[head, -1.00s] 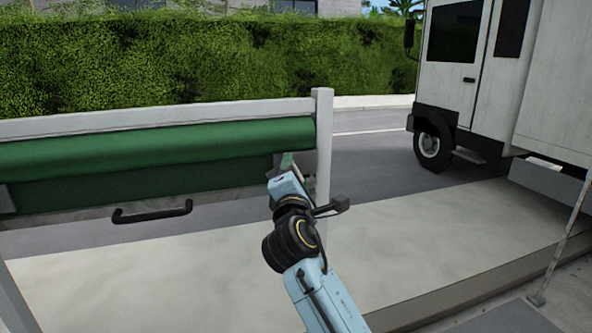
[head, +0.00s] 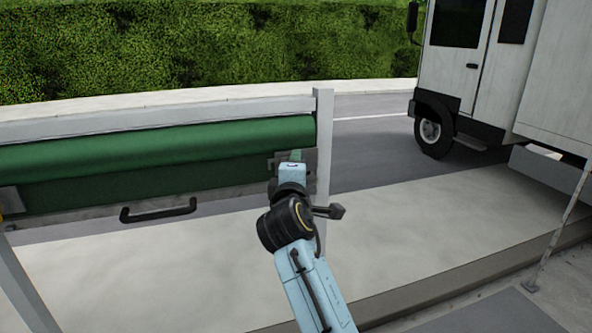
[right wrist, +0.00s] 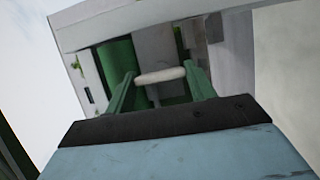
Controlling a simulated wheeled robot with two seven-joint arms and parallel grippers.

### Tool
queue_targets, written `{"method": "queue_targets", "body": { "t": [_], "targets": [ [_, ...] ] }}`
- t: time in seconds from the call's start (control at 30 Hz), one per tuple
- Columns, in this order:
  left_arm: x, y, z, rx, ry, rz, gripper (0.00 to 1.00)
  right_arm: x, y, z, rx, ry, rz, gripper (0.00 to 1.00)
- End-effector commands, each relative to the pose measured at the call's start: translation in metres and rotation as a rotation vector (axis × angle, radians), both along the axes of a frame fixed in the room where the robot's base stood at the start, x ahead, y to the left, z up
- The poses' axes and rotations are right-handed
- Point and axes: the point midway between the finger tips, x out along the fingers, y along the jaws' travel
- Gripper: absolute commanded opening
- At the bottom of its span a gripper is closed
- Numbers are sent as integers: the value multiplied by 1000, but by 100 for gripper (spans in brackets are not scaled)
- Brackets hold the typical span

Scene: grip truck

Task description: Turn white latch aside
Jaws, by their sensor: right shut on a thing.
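The white latch (right wrist: 160,76) is a short rounded bar in the right wrist view, spanning between the two green fingers of my right gripper (right wrist: 160,84). The gripper is shut on it. In the head view my right gripper (head: 296,156) is at the right end of the green roller shutter (head: 150,145), beside the white post (head: 323,130). My wrist hides the latch there. My left gripper is not in view.
A black handle (head: 158,211) sits on the shutter's lower edge. A white truck (head: 490,75) stands at the right. A green hedge (head: 200,45) runs along the back, with pale pavement (head: 430,215) below.

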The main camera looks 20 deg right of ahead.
Motion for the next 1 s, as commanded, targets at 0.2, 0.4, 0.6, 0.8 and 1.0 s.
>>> {"method": "queue_targets", "body": {
  "t": [0.2, 0.4, 0.6, 0.8, 1.0],
  "targets": [
    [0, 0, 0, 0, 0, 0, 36, 0, 0, -1, 8, 0, 0, 32],
    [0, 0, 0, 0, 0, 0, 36, 0, 0, -1, 7, 1, 0, 65],
    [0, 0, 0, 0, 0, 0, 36, 0, 0, 0, 4, 0, 0, 76],
    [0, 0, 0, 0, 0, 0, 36, -1, 0, 0, 3, 0, 0, 76],
    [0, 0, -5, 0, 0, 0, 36, -21, 8, -2, 5, -1, 1, 76]
  ]
}}
